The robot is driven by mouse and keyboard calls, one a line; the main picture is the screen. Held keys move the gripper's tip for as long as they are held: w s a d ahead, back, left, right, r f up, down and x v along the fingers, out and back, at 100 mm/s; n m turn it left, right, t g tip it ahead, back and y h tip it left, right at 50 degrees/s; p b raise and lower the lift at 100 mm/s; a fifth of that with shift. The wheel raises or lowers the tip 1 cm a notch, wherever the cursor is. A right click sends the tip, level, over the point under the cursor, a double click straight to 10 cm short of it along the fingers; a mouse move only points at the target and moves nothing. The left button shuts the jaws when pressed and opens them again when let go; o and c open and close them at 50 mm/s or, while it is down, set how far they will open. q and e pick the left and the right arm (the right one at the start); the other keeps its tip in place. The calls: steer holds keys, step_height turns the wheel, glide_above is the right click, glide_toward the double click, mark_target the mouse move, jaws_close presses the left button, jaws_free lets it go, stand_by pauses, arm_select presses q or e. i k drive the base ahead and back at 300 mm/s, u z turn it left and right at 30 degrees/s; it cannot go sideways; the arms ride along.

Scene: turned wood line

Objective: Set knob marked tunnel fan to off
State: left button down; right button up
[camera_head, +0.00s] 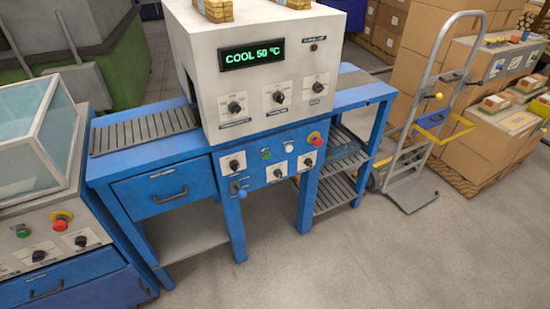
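The blue panel below has three more black knobs: left (234,165), middle (278,172) and right (308,161). The labels are too small to read, so I cannot tell which knob is the tunnel fan or its setting. Neither gripper is in view.
The lower panel also has a red emergency button (314,138), a green button (265,154) and a blue-handled lever (241,193). A glass-topped machine (40,140) stands at left. A hand truck (408,190) and cartons (480,145) stand at right. The front floor is clear.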

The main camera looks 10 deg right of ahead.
mark_target(278, 97)
steer(key=z, duration=1.25)
steer(key=i, duration=0.8)
steer(key=u, duration=0.75)
steer(key=i, duration=0.5)
steer(key=u, duration=0.65)
steer(key=k, duration=0.5)
steer(key=z, duration=1.95)
steer(key=i, duration=1.15)
steer(key=u, duration=0.5)
